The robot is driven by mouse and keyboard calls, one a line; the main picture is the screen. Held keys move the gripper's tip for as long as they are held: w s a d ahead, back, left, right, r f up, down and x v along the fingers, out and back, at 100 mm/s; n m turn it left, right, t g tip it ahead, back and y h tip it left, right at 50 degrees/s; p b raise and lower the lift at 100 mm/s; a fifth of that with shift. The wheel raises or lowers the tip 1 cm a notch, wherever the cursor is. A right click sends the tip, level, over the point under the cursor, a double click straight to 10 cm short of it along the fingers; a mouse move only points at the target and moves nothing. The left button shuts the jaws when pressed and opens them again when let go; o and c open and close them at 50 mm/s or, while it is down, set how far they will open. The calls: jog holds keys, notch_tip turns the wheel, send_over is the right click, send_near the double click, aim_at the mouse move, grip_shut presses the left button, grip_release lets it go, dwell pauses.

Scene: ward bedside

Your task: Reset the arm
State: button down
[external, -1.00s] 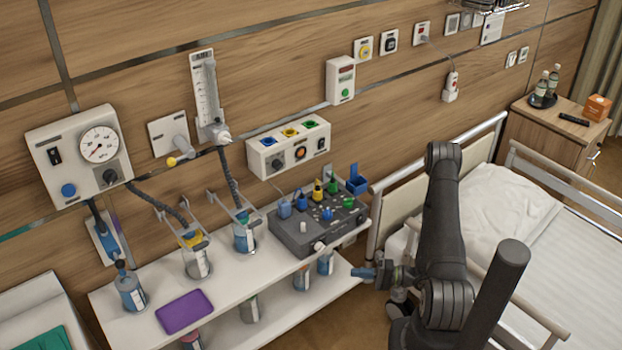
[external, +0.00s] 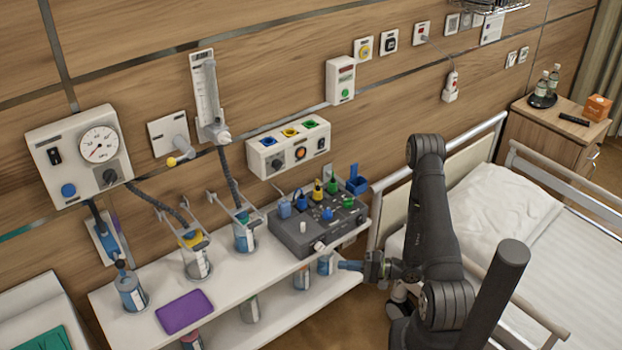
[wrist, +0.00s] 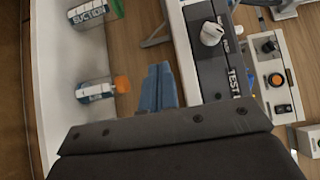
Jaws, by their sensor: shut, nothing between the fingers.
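My gripper (external: 345,265) has blue fingers. It is shut and empty, in front of the right end of the white shelf unit (external: 235,277), at about the height between its two levels. In the wrist view the closed blue fingers (wrist: 158,88) point away from the camera, beside the grey test unit (wrist: 212,62). My dark arm rises from the lower right, in front of the bed, with its elbow high and the forearm reaching down. Whether the fingers touch anything cannot be told.
The grey test unit (external: 306,240) with coloured plugs stands on the upper shelf near my gripper. Labelled bottles (wrist: 97,92) stand on the lower shelf. The bed (external: 560,255) is behind and right of my arm. Wall panels and hoses are at the left.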

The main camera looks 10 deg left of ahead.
jog(key=a+r, duration=0.4)
jog(key=a, duration=0.1)
jog(key=shift+s+a+r, duration=0.2)
jog(key=shift+s, duration=0.2)
jog(key=shift+s+a+r, duration=0.25)
jog(key=shift+r, duration=0.15)
jog(key=c, duration=2.1)
grip_release()
